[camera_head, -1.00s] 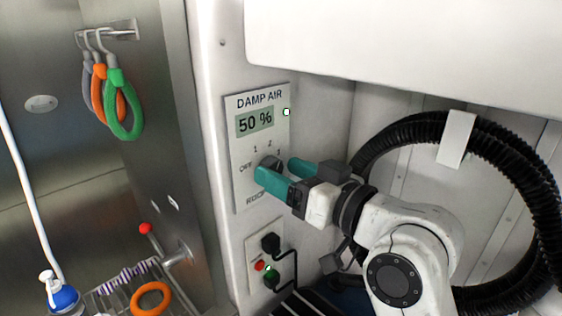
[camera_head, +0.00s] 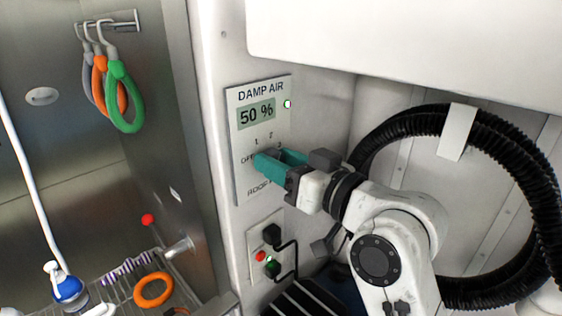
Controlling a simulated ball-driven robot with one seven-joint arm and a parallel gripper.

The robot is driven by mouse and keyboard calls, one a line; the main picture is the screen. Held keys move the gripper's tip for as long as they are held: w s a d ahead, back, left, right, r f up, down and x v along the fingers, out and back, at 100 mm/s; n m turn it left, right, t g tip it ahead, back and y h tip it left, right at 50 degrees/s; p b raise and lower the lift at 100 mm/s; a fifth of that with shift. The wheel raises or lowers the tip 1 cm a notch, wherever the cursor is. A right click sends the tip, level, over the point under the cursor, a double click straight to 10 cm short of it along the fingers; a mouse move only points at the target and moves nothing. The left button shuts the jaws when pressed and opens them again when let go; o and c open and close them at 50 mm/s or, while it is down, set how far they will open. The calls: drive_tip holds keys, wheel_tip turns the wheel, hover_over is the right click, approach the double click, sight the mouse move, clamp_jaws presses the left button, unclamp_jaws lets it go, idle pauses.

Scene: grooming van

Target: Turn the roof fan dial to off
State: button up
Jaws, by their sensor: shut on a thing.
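The control panel (camera_head: 233,122) is a pale plate on the white wall, with DAMP AIR and a 50 % display at the top. Below are the marks OFF at the left and 1 and 2 above, with ROOF lettering lower down. My gripper (camera_head: 268,162) has teal fingers and reaches in from the right at dial height. It is shut on the roof fan dial, which the fingers almost wholly hide. I cannot tell which mark the dial points to.
A socket plate (camera_head: 254,242) with black plugs and cables is below the panel. A thick black hose (camera_head: 400,127) loops behind my arm. A white overhang (camera_head: 420,45) is above. At left are hanging rings (camera_head: 124,98) and a wire rack with an orange ring (camera_head: 154,289).

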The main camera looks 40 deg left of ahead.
drive_tip(key=shift+c, duration=0.4)
drive_tip(key=shift+f+b, duration=0.1)
drive_tip(key=shift+b, duration=0.4)
drive_tip(key=n+b, duration=0.9)
drive_tip(key=n, duration=0.1)
drive_tip(key=n+b, duration=0.9)
drive_tip(key=b, duration=0.1)
drive_tip(key=shift+s+f+n+b, duration=0.2)
drive_tip(key=shift+n+b, duration=0.1)
drive_tip(key=shift+n, duration=0.1)
drive_tip(key=o, duration=1)
drive_tip(key=shift+r, duration=0.1)
drive_tip(key=shift+d, duration=0.1)
